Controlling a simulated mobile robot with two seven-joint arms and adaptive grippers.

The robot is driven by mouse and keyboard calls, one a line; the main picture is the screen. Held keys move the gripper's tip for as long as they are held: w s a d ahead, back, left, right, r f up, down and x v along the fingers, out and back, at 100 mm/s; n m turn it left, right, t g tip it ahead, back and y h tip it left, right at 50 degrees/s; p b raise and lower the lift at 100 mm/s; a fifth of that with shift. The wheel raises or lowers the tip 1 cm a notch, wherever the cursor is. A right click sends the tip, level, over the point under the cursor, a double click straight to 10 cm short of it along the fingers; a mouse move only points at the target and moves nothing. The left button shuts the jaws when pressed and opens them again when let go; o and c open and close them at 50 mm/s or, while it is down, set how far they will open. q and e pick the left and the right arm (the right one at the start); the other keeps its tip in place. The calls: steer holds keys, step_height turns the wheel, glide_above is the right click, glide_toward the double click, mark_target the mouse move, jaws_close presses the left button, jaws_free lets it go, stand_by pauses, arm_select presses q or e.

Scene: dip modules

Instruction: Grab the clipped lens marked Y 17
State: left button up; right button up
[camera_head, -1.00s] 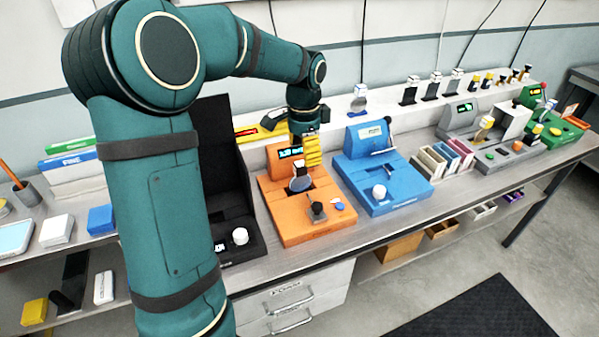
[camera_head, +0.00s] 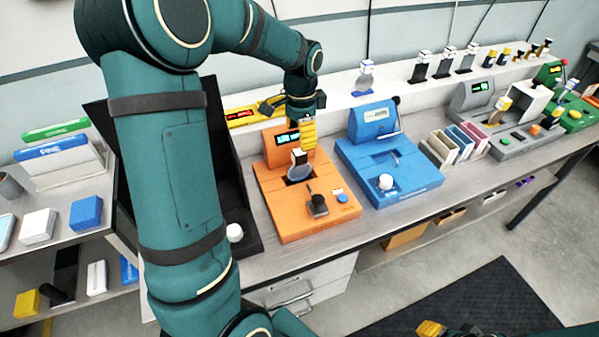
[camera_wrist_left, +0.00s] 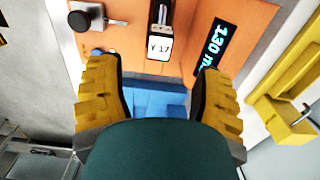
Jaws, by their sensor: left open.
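The clipped lens marked Y 17 (camera_head: 299,158) stands in the well of the orange device (camera_head: 268,185). Its white tag reads Y 17 in the left wrist view (camera_wrist_left: 159,47). My left gripper (camera_head: 309,136) is just behind and above it, over the orange device. In the left wrist view the yellow fingers of my left gripper (camera_wrist_left: 157,76) are spread apart, with the tag just past the tips, between their lines and untouched. The lens's lower part is hidden in the wrist view. A yellow fingertip of my right gripper (camera_head: 430,328) shows at the bottom edge.
A blue device (camera_head: 390,165) stands right of the orange one. A black open case (camera_head: 236,190) stands left, partly behind my left arm. Another clipped lens (camera_head: 365,78) stands on the back ledge. A knob (camera_head: 317,205) rises at the orange device's front.

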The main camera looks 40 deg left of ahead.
mark_target(299, 152)
arm_select(q)
steer(key=shift+s+f+b, duration=0.15)
steer(key=shift+f+b, duration=0.3)
steer(key=shift+f, duration=2.85)
jaws_close()
